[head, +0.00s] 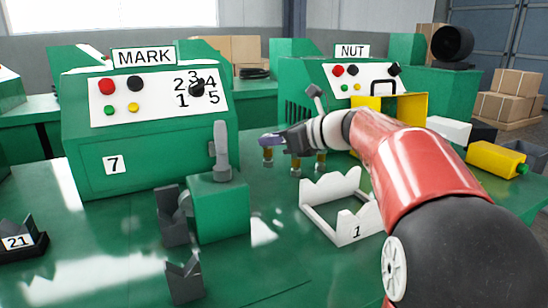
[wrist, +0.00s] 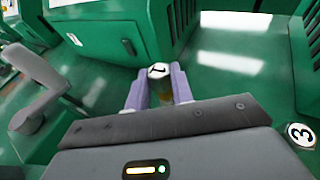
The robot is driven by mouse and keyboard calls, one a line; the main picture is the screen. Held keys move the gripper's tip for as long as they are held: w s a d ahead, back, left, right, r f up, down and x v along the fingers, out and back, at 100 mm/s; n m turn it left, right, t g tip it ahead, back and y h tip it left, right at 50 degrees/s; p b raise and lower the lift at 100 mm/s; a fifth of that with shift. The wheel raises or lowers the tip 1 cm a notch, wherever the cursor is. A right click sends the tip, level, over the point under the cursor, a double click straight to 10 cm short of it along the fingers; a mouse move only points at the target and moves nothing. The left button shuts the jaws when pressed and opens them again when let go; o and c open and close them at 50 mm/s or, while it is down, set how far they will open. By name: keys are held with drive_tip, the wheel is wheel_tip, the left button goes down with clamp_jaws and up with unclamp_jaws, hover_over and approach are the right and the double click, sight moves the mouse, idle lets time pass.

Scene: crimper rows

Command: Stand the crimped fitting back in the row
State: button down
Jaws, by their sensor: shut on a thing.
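My gripper (wrist: 158,88) is shut on a fitting with a white top marked 1 (wrist: 158,71), between its two pale purple fingers in the wrist view. In the head view my gripper (head: 269,138) reaches left over the table, with the brass-coloured body of this fitting (head: 268,154) below the fingertips. I cannot tell whether its foot touches the table. A second fitting (head: 295,164) and a third (head: 320,160) stand to its right, partly hidden under my gripper. A fitting marked 3 (wrist: 302,134) shows at the wrist view's right edge.
A white notched cradle marked 1 (head: 342,228) stands to the right. A green block with a grey lever (head: 221,206) and dark notched supports (head: 183,280) are nearer left. The green MARK machine (head: 145,145) and NUT machine (head: 310,95) stand behind. The front middle table is clear.

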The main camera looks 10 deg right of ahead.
sight(272, 154)
drive_tip(key=shift+f+b, duration=0.3)
drive_tip(key=shift+f, duration=1.6)
drive_tip(key=c, duration=1.2)
unclamp_jaws()
drive_tip(key=shift+f, duration=0.1)
drive_tip(key=shift+d, duration=0.1)
drive_tip(key=v, duration=1.2)
